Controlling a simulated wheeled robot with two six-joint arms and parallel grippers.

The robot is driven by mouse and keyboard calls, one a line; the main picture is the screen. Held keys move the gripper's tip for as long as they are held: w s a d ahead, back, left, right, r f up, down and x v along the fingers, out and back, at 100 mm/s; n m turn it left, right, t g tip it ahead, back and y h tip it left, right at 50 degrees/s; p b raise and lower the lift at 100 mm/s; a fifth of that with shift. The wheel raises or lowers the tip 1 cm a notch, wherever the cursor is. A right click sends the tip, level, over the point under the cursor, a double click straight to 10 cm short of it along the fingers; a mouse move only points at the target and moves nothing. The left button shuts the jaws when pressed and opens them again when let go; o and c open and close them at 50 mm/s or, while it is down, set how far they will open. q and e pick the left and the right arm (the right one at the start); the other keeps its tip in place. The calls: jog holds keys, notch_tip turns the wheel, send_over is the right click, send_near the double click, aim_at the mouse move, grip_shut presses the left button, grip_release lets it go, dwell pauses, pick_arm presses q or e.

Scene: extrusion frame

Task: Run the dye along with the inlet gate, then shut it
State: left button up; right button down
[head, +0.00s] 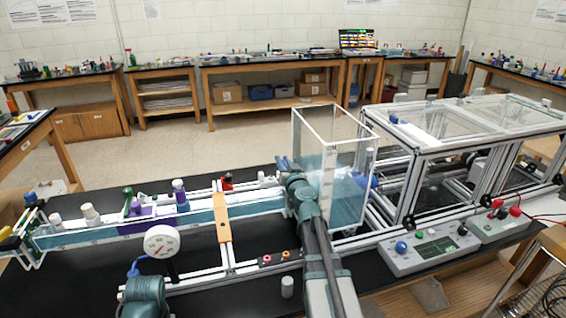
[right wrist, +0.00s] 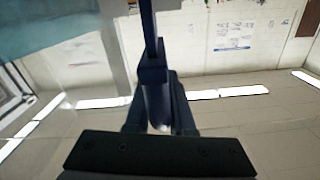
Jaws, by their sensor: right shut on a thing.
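A clear tank (head: 345,150) holds blue water behind my right gripper. A long clear channel (head: 110,237) with blue water runs left from it. My right gripper (head: 287,168) is at the tank's left side, where the channel meets it. In the right wrist view it is shut on a dark blue upright bar (right wrist: 150,52), apparently the inlet gate's handle. The gate's plate is hidden behind my arm, so its height cannot be told. No separate dye streak can be made out in the water. One of my arm links shows at the bottom left, but my left gripper is not in view.
A round gauge (head: 162,241) stands before the channel, and an orange plate (head: 222,218) crosses it. White bottles (head: 90,214) and a purple-capped bottle (head: 180,194) stand behind it. A control box (head: 432,249) and a framed clear enclosure (head: 450,150) fill the right side.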

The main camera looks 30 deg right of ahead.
notch_tip(320, 180, down, 3)
jog(key=b, duration=0.2)
jog(key=shift+r+b, duration=0.2)
jog(key=shift+b, duration=0.15)
jog(key=shift+s+a+r, duration=0.1)
jog(key=shift+a+r, duration=0.05)
jog(key=c, duration=0.8)
grip_release()
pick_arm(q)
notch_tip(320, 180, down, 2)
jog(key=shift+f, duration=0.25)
